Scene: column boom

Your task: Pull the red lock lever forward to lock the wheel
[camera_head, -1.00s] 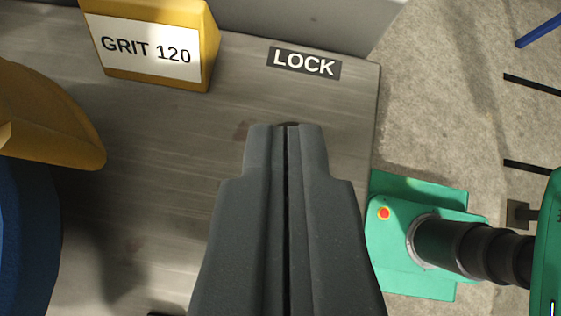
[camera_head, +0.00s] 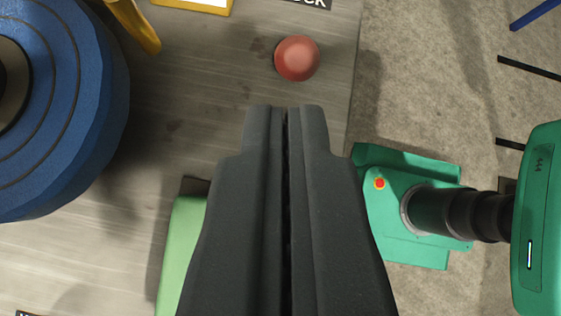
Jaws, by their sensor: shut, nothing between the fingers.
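The red lock lever shows as a round red knob (camera_head: 297,58) near the right edge of the grey bench top, seen from above. The LOCK label (camera_head: 312,2) is cut off at the top of the picture behind it. My gripper (camera_head: 286,108) is shut and empty. Its tips appear a little below the knob in the picture, apart from it. The lever's shaft below the knob is hidden. A blue wheel (camera_head: 95,105) stands at the left.
A yellow part (camera_head: 138,25) and a yellow block (camera_head: 195,4) are at the top. A green object (camera_head: 180,250) lies left of my gripper, partly hidden by it. The bench (camera_head: 215,75) ends at the right, above a concrete floor (camera_head: 415,80).

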